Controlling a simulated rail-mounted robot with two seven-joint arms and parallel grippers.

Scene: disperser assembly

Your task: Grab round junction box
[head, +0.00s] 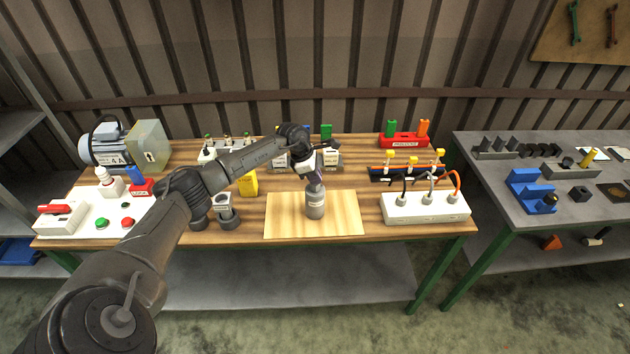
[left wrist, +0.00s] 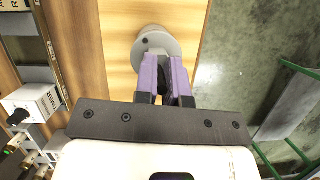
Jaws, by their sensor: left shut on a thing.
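A grey round part (head: 315,203), which looks like the round junction box, is upright over the pale wooden board (head: 345,222) at the front middle of the table. I cannot tell whether its base touches the board. My left gripper (head: 313,180) reaches down to its top from above. In the left wrist view the purple fingers (left wrist: 167,75) are shut on the near side of the grey part (left wrist: 157,42), partly covering it. My right gripper is not in view.
A white socket block (head: 425,208) with cables stands right of the board. Grey cylindrical parts (head: 224,212) and a yellow block (head: 248,184) stand to its left. A white control panel (head: 92,220) is at far left. A second table (head: 515,206) stands at right.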

